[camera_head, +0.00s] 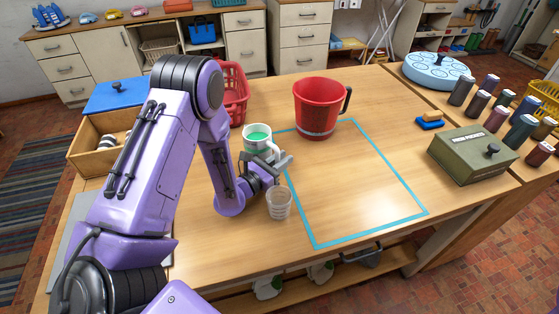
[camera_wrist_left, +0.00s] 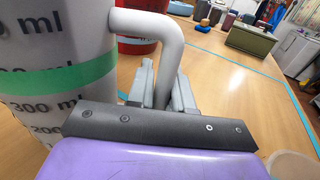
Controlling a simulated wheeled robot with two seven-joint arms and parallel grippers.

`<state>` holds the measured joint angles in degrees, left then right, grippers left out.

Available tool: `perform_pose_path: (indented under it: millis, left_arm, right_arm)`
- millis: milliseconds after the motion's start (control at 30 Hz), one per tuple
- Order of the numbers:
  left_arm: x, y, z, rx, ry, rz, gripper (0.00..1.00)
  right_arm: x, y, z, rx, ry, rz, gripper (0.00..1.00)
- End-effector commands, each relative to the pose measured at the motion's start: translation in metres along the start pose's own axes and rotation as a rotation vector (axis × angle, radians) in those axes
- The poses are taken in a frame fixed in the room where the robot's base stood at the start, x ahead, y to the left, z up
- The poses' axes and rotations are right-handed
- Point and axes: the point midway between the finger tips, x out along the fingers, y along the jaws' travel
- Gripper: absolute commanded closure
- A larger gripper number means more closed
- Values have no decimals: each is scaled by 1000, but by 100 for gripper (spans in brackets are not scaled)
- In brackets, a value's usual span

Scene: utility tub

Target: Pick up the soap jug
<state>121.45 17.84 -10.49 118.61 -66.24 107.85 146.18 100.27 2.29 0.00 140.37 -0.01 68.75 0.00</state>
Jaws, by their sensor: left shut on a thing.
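The soap jug (camera_head: 257,144) is a white measuring jug with green liquid showing at its top, standing upright near the middle of the table. In the left wrist view the jug (camera_wrist_left: 40,110) fills the left side, with ml marks and a green band. Its white handle (camera_wrist_left: 160,35) comes down between the fingers. My left gripper (camera_head: 281,163) is shut on this handle, and in the wrist view the grey fingers (camera_wrist_left: 163,90) sit on either side of it. The jug's base is hidden in the head view, so I cannot tell if it touches the table. My right gripper is out of view.
A clear cup (camera_head: 279,204) stands just in front of my left gripper. A red pitcher (camera_head: 318,108) stands behind, at the edge of a blue taped outline (camera_head: 376,164) whose inside is mostly clear. A red basket (camera_head: 234,92) and an open wooden box (camera_head: 88,138) stand at left.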

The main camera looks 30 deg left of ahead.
Motion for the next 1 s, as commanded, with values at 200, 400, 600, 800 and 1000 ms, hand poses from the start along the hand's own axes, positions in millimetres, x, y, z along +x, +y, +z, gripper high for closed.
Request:
perform_pose_path:
  millis: [200, 400, 600, 800, 1000]
  left_arm:
    - [1, 1, 24, 3, -7, 2, 100]
    - [1, 0, 48, 3, -7, 1, 100]
    - [0, 0, 68, 3, -6, 1, 100]
    - [1, 1, 83, 3, -6, 2, 100]
    - [0, 0, 90, 4, -5, 1, 100]
  right_arm:
    - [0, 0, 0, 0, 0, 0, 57]
    - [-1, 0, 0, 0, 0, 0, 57]
    - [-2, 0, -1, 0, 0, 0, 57]
    - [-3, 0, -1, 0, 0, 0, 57]
    - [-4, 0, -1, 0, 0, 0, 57]
